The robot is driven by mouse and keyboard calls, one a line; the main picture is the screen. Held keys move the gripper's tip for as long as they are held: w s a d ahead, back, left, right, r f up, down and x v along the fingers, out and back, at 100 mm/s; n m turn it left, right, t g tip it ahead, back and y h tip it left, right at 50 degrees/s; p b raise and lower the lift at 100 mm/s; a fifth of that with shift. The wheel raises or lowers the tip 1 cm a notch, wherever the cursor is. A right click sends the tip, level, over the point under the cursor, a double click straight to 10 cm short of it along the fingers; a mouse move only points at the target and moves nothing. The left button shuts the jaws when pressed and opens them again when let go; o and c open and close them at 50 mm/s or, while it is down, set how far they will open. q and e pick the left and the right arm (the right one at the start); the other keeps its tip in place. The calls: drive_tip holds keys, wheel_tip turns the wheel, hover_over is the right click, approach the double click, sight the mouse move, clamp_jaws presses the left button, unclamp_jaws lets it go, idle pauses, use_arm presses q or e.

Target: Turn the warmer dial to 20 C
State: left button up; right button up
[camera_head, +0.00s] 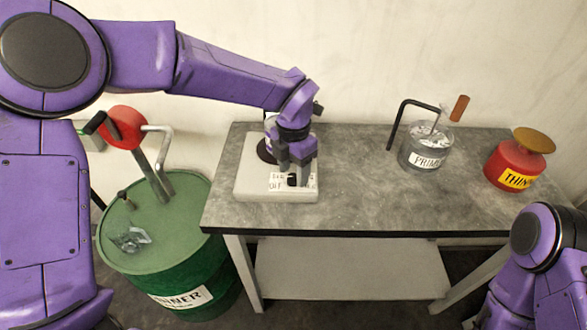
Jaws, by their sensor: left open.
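The warmer (250,184) is a pale, low box on the left part of the grey table. A white label panel with small dark lettering, including what looks like "OFF", shows on its front part. A small dark piece, apparently the dial (292,181), shows at this panel, mostly hidden by my gripper. I cannot read its setting. My left gripper (293,176) points down over the panel, open, with its fingers at the dial. I cannot tell whether they touch it. My right arm shows at the lower right, but its gripper is out of view.
On the grey table (350,205), a clear "PRIMER" pot (424,148) with a bent black handle stands right of centre, and a red thinner can (508,172) at the right. A green drum (150,255) with a red-headed pump stands left. The table's middle is clear.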

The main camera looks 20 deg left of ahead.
use_arm(q)
drive_tip(key=shift+f, duration=0.3)
drive_tip(key=shift+s, duration=0.3)
drive_tip(key=shift+w, duration=0.15)
clamp_jaws()
drive_tip(key=shift+r+m+p, duration=0.25)
drive_tip(key=shift+m+p, duration=0.65)
drive_tip(key=shift+p, duration=0.3)
drive_tip(key=m+p, duration=0.6)
drive_tip(key=p, duration=0.1)
drive_tip(key=shift+r, duration=0.1)
drive_tip(key=shift+f+m+p, duration=0.2)
drive_tip(key=shift+m+p, duration=1.25)
drive_tip(key=shift+m, duration=0.05)
